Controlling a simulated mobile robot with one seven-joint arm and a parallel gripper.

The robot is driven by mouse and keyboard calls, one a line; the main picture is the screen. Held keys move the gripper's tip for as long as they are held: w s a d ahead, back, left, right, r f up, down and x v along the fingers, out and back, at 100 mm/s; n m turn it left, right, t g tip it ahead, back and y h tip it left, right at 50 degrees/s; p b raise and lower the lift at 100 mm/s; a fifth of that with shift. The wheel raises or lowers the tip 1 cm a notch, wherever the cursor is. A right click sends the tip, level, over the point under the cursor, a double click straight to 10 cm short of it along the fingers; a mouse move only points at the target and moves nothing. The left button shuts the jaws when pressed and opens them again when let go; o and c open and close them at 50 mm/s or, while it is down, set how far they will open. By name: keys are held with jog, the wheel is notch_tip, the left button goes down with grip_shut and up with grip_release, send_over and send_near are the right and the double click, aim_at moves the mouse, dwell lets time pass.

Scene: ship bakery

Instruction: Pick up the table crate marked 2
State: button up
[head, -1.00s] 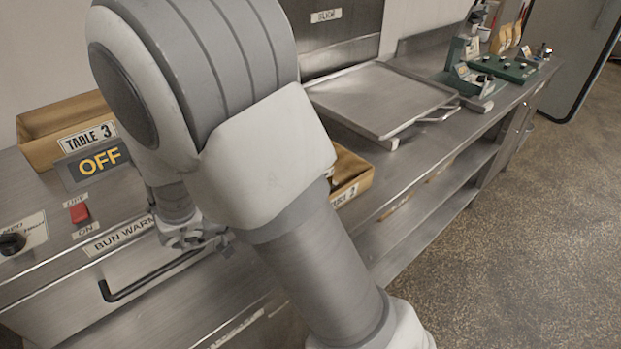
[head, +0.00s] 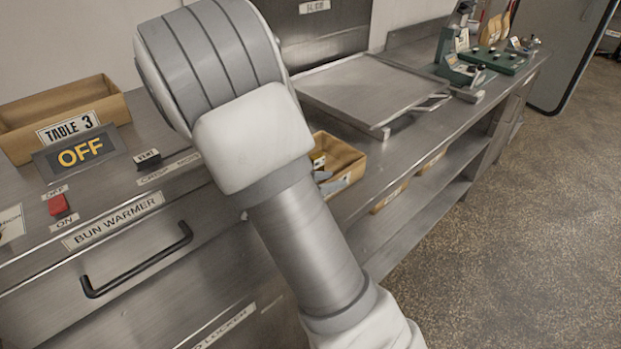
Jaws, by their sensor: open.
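The crate that bore a "2" label a second ago is a small tan open box (head: 346,162) on the steel counter, just right of my arm in the head view. My arm covers its left part. The label on its front is partly covered and I cannot read it now.
A tan crate marked TABLE 3 (head: 62,112) stands at the back left, behind an OFF sign (head: 80,152). The bun warmer drawer handle (head: 137,262) juts out at the front. A steel tray (head: 365,92) lies beyond the crate. More tan crates (head: 389,197) sit on the shelf below.

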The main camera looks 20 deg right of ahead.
jog(key=shift+x, duration=0.8)
grip_shut()
dwell(0.8)
